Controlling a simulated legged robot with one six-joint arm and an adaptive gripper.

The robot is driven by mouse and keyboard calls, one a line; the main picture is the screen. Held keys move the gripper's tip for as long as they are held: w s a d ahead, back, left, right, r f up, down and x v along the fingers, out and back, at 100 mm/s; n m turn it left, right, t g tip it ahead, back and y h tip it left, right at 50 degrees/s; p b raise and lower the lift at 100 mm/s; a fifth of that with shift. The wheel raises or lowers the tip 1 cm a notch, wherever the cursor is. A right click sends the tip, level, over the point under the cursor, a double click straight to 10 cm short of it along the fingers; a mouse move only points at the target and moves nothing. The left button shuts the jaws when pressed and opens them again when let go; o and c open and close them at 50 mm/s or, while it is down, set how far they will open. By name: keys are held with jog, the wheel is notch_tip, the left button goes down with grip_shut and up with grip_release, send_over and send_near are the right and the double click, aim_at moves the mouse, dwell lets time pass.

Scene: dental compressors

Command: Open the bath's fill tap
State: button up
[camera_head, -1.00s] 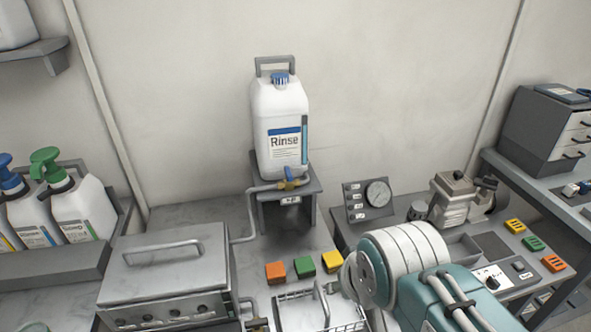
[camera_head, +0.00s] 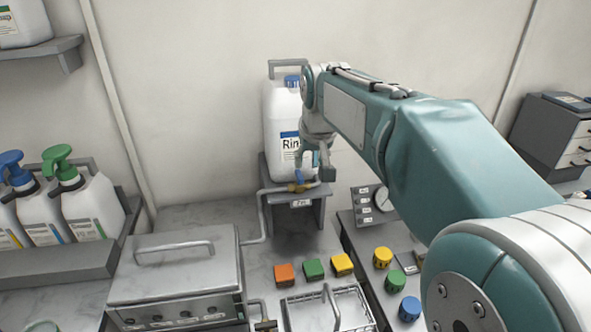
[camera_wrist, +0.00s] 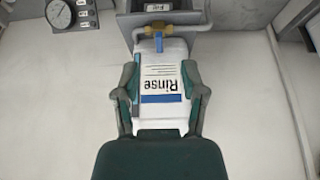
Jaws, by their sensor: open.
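The fill tap is a brass valve (camera_head: 296,188) with a blue lever (camera_head: 299,176), on a pipe at the front of the grey stand marked "Fill", below the white Rinse canister (camera_head: 280,115). The lever points up in the head view. In the wrist view, which is upside down, the brass valve (camera_wrist: 158,29) and blue lever (camera_wrist: 159,43) lie beyond the fingertips, near the top centre. My gripper (camera_head: 313,166) is open and empty in front of the canister, just above and right of the lever. In the wrist view, its fingers (camera_wrist: 159,72) frame the canister label with the lever between their lines.
The lidded metal bath (camera_head: 172,272) stands at front left, with a pipe running from the tap toward it. Coloured blocks (camera_head: 313,268) and a wire basket (camera_head: 325,308) lie on the bench. A pressure gauge (camera_head: 381,197) is at the right. Pump bottles (camera_head: 90,205) stand at the left.

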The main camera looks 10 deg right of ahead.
send_near(300, 175)
jog(key=r, duration=0.2)
jog(key=x, duration=0.9)
jog(key=shift+s+f, duration=0.15)
jog(key=shift+f, duration=0.35)
jog(key=shift+w+f, duration=0.3)
jog(key=shift+f, duration=0.25)
jog(key=shift+a, duration=0.1)
jog(key=c, duration=0.4)
grip_shut()
